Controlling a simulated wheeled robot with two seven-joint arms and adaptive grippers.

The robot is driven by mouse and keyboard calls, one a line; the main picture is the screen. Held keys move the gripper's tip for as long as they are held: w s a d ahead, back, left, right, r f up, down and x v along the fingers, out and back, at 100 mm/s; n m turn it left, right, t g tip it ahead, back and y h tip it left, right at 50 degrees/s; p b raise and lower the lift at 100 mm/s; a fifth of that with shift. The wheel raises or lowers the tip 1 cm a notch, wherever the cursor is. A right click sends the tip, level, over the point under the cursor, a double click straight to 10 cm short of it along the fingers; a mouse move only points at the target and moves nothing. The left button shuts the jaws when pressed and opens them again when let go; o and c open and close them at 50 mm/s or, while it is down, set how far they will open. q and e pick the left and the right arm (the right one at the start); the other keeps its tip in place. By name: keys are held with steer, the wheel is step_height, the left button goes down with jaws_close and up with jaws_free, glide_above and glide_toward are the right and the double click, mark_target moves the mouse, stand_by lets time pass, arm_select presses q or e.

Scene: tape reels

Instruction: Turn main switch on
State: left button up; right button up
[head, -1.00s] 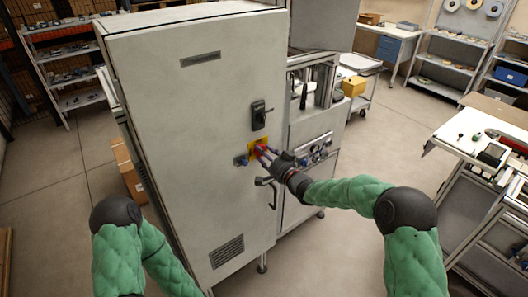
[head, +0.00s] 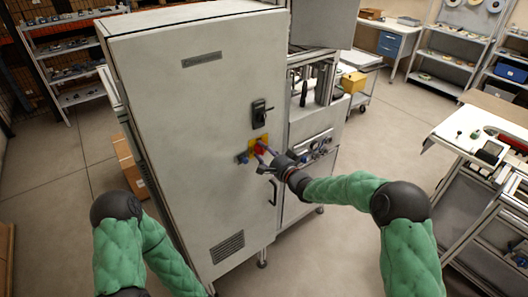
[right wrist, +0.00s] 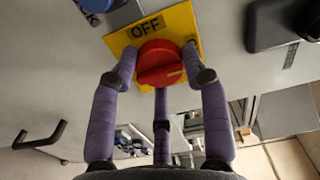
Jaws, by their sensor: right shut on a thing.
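The main switch is a round red knob (right wrist: 158,62) on a yellow plate (right wrist: 122,42) marked OFF at its top. A raised ridge crosses the knob, with a yellow mark at its lower right end. In the head view the yellow plate (head: 253,145) is on the grey cabinet door (head: 200,130), and the knob (head: 261,150) is partly hidden by fingers. My right gripper (right wrist: 159,64) is shut on the knob, with purple fingers at its left and right sides and a third finger below. My left arm shows at the lower left of the head view, but its gripper is out of view.
A black door handle (head: 260,114) is above the switch, and a blue part (head: 242,158) is beside it at left. A bar handle (head: 272,192) is below. A workbench (head: 470,140) stands at the right. Open floor lies between it and the cabinet.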

steer(key=shift+w+d+r, duration=0.3)
steer(key=shift+d+r, duration=0.05)
steer(key=shift+r, duration=0.2)
steer(key=o, duration=1.2)
steer(key=shift+c, duration=0.2)
steer(key=shift+f, duration=0.35)
steer(key=shift+s+a, duration=0.1)
steer(key=shift+s, duration=0.05)
steer(key=v, duration=1.2)
steer(key=shift+f, duration=0.1)
